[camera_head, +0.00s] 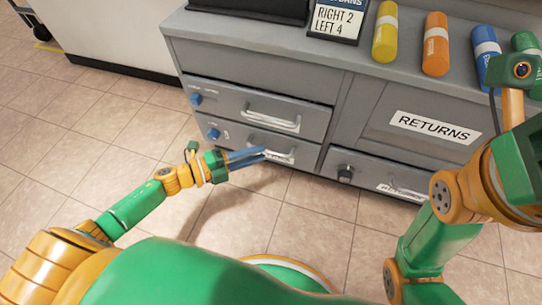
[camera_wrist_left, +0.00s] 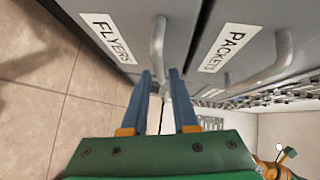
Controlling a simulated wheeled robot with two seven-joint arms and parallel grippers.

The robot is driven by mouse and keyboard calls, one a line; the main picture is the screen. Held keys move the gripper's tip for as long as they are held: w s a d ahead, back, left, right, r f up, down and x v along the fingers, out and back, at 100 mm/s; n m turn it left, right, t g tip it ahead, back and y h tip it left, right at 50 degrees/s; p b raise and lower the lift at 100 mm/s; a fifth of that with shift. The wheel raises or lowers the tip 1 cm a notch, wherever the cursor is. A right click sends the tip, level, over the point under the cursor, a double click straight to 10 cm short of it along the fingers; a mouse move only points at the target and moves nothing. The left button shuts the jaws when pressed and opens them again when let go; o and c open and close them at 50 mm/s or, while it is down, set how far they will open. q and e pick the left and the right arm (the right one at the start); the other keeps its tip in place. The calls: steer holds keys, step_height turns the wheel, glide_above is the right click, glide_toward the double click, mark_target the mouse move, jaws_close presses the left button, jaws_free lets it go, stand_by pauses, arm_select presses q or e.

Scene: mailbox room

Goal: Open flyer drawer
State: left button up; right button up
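The flyers drawer (camera_wrist_left: 92,22) carries a FLYERS label in the left wrist view. It looks like the lower left drawer in the head view (camera_head: 237,137), pushed in flush with the cabinet. Its metal handle (camera_wrist_left: 158,42) runs down toward the gap between my left fingers; the handle also shows in the head view (camera_head: 284,147). My left gripper (camera_wrist_left: 160,80) has blue fingers apart, with the tips at the handle; contact is unclear. It also shows in the head view (camera_head: 262,154). My right arm is at the right edge of the head view; its fingers are not visible.
The packets drawer (camera_head: 232,99) with its handle (camera_head: 272,120) is directly above. A returns panel (camera_head: 435,127) and a low drawer (camera_head: 365,170) are to the right. Tiled floor (camera_head: 310,220) in front is clear.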

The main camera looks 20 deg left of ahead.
arm_select(q)
steer(key=b+x, duration=0.1)
steer(key=x, duration=0.2)
steer(key=shift+w+d+f, duration=0.1)
steer(key=shift+w+d, duration=0.1)
steer(key=shift+w, duration=0.05)
jaws_close()
stand_by(1.1)
